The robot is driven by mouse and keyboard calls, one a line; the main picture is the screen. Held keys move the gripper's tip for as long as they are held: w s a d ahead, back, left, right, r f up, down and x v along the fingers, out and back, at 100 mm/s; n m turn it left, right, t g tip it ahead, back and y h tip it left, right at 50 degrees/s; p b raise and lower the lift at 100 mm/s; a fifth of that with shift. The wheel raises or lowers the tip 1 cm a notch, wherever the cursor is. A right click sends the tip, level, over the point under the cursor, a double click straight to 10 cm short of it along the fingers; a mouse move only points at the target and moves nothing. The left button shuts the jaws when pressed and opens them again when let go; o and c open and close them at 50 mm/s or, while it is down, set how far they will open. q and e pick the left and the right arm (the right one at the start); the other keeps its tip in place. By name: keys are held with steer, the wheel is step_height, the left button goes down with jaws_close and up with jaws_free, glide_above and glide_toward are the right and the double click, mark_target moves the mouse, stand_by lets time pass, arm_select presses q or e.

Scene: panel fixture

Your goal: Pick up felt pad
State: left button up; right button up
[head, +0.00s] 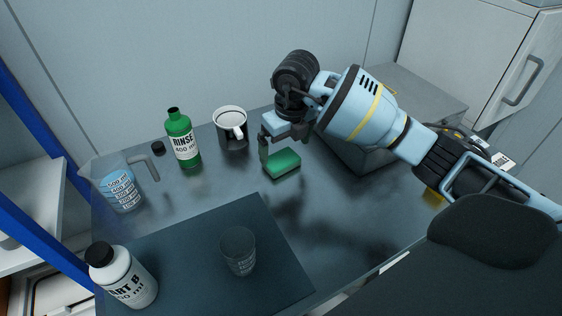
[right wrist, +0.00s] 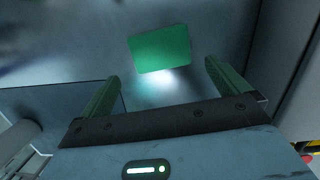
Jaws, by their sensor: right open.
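The felt pad (head: 282,164) is a green rectangular block lying on the dark metal table, right of the mug. It also shows in the right wrist view (right wrist: 160,49), ahead of and between the two fingers. My right gripper (head: 279,147) is just above the pad in the head view, its jaws apart and nothing between them. In the right wrist view my right gripper (right wrist: 160,85) has its two green-lit fingers spread wider than the pad. The pad is clear of both fingers there. My left gripper is not in view.
A mug (head: 231,130), a green rinse bottle (head: 181,140) and a black cap (head: 158,148) stand at the back. A measuring jug (head: 120,187) is at left. A white bottle (head: 126,278) and a clear glass (head: 238,252) are in front. A grey box (head: 362,155) stands right of the pad.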

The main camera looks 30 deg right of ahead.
mark_target(282, 158)
steer(key=shift+w+f, duration=0.3)
steer(key=shift+f, duration=0.6)
steer(key=shift+w+f, duration=0.25)
steer(key=shift+f, duration=0.7)
steer(key=shift+w+f, duration=0.3)
steer(key=shift+f, duration=0.6)
steer(key=shift+c, duration=0.3)
steer(key=c, duration=0.8)
steer(key=shift+c, duration=0.2)
steer(key=shift+r, duration=0.1)
steer(key=shift+r, duration=0.5)
steer(key=shift+s+a+r, duration=0.15)
steer(key=shift+a+r, duration=0.05)
steer(key=shift+r, duration=0.4)
steer(key=shift+s+a+r, duration=0.1)
steer(key=shift+a+r, duration=0.05)
steer(key=shift+r, duration=0.45)
steer(key=s+a, duration=0.3)
steer(key=a, duration=0.1)
steer(key=s+a+r, duration=0.1)
steer(key=s+a, duration=0.2)
steer(key=a, duration=0.1)
steer(key=s+a, duration=0.3)
steer(key=a, duration=0.1)
steer(key=shift+r, duration=0.2)
